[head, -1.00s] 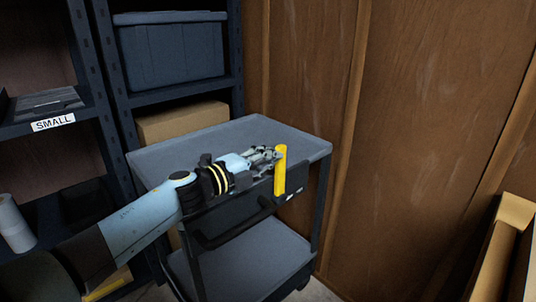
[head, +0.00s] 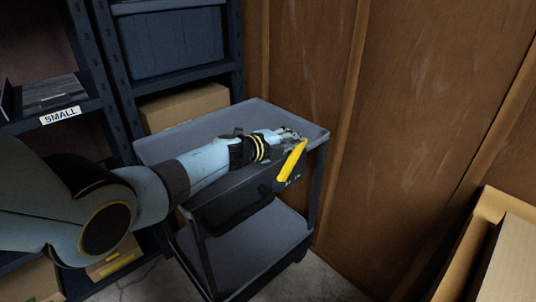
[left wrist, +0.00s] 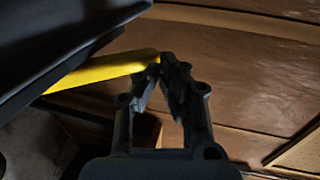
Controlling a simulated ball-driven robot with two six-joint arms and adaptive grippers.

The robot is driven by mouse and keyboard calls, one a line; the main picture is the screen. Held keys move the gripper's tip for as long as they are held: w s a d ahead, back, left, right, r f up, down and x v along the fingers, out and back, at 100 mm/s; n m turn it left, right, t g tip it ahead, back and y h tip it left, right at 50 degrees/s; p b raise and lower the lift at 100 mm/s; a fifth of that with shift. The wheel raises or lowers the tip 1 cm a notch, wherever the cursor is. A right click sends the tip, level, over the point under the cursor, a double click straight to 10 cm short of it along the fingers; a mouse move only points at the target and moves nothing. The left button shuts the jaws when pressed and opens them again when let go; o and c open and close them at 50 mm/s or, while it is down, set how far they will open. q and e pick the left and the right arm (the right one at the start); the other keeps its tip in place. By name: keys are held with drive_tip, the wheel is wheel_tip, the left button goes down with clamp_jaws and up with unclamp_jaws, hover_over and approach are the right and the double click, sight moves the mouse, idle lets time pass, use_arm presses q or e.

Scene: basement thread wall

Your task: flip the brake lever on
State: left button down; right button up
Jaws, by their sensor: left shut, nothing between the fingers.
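The yellow brake lever (head: 291,161) is on the front right corner of the grey cart (head: 165,148). It is tilted, with its top leaning up and to the right. My left gripper (head: 291,135) is shut and empty, with its fingertips close beside the lever's upper end. In the left wrist view the lever (left wrist: 105,70) comes in from the left, and its tip reaches the shut fingertips of the left gripper (left wrist: 160,62). I cannot tell whether they touch. My right gripper is not in view.
Dark blue shelving (head: 120,92) with a blue bin (head: 172,42) and a cardboard box (head: 185,107) stands behind the cart at the left. A wooden wall (head: 420,110) is at the right. An open cardboard box (head: 488,205) is at the lower right.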

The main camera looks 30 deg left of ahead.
use_arm(q)
drive_tip(key=shift+w+d+f+b, duration=0.2)
drive_tip(key=shift+w+b, duration=0.1)
drive_tip(key=shift+w, duration=0.25)
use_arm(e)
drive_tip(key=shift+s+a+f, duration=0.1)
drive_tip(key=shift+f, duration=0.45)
use_arm(q)
drive_tip(key=shift+w, duration=0.1)
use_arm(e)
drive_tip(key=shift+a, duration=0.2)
use_arm(q)
drive_tip(key=shift+r, duration=0.1)
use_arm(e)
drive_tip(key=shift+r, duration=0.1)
use_arm(q)
drive_tip(key=shift+a+r+p, duration=0.15)
drive_tip(key=shift+r+p, duration=0.1)
drive_tip(key=shift+p, duration=0.2)
drive_tip(key=s+a+r+p, duration=0.3)
drive_tip(key=s+r+p, duration=0.5)
drive_tip(key=s+p, duration=0.1)
drive_tip(key=shift+s+a, duration=0.15)
drive_tip(key=shift+s, duration=0.4)
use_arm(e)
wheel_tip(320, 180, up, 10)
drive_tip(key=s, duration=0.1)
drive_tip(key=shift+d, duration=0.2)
